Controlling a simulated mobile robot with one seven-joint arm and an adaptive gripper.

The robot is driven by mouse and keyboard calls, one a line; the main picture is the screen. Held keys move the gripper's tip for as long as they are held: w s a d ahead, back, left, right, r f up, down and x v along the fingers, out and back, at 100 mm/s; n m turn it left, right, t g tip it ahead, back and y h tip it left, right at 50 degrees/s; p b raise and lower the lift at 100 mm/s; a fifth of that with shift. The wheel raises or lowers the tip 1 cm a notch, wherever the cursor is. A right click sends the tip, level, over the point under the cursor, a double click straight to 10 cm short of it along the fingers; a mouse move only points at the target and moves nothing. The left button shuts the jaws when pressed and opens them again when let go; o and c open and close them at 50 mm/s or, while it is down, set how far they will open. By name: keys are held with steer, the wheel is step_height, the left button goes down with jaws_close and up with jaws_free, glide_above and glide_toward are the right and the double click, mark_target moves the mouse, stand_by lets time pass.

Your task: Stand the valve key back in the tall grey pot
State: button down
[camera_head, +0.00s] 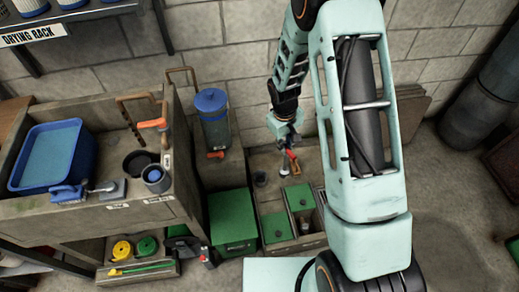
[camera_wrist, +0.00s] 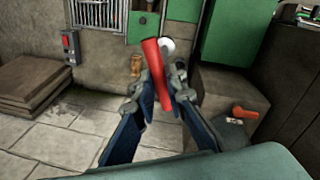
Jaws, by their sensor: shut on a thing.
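My gripper (camera_head: 287,140) hangs over the low ledge by the block wall. It is shut on a red bar, which I take to be the valve key (camera_wrist: 155,66); it also shows below the gripper in the head view (camera_head: 291,156). The bar stands tilted between the two fingers in the wrist view. A pale round thing (camera_wrist: 167,46) shows just beyond it; I cannot tell whether it is part of the key. A grey round pot (camera_head: 155,177) stands at the right front of the bench. I cannot tell for sure that it is the tall one.
A blue tub (camera_head: 52,155) and a dark bowl (camera_head: 138,162) sit on the bench. A blue-lidded clear canister (camera_head: 213,117) stands right of it. Green boxes (camera_head: 232,218) stand below. A small dark pot (camera_head: 260,179) is on the low ledge. Open floor lies at right.

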steer(key=w+a+f+n+y+b, duration=0.1)
steer(key=w+a+f+n+b, duration=0.3)
steer(key=w+f+n+b, duration=0.45)
steer(key=w+a+f+n+b, duration=0.5)
steer(key=w+f+b, duration=0.2)
steer(key=f+b, duration=0.3)
step_height(320, 180, down, 8)
steer(key=b, duration=0.6)
steer(key=shift+s+d, duration=0.2)
steer(key=shift+s, duration=0.05)
steer(key=shift+f, duration=0.1)
steer(key=shift+f+b, duration=1.2)
steer(key=shift+f, duration=0.55)
